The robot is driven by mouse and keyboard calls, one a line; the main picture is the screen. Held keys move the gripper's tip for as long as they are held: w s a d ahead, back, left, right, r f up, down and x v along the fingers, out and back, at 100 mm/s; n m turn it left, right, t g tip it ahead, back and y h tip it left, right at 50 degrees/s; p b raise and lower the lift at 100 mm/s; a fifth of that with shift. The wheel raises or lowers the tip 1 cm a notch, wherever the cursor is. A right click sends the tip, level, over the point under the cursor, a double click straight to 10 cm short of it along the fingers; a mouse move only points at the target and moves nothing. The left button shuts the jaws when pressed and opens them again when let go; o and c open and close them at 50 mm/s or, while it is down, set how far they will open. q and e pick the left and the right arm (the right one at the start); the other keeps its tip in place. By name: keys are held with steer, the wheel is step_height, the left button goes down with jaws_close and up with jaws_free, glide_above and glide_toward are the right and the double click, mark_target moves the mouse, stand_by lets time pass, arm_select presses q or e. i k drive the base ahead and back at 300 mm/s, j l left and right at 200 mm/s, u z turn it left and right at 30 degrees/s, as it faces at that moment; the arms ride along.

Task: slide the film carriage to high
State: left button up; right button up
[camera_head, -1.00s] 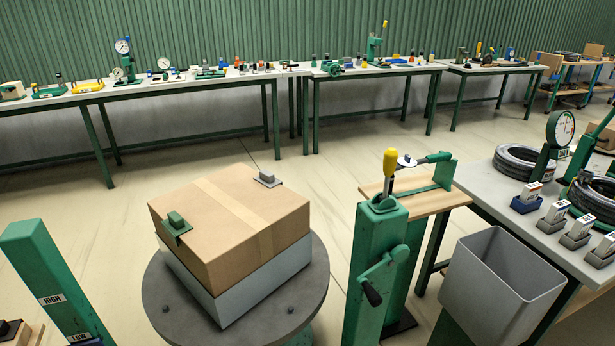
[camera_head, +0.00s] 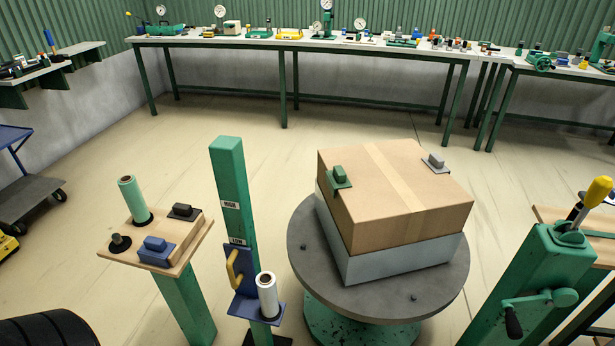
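The film carriage (camera_head: 244,297) is a blue bracket with a yellow handle (camera_head: 233,270) and a white film roll (camera_head: 267,294). It sits low on the green mast (camera_head: 231,190), just below the LOW label (camera_head: 238,241). The HIGH label (camera_head: 230,204) is further up the same mast. Neither of my grippers is in view.
A round grey turntable (camera_head: 303,262) with a cardboard box (camera_head: 400,200) stands right of the mast. A small wooden-topped stand (camera_head: 120,248) with a green roll is at left. A black tyre (camera_head: 45,330) lies bottom left. Open floor (camera_head: 200,130) stretches behind to the long bench.

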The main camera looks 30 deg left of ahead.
mark_target(245, 305)
steer(key=u, duration=1.6)
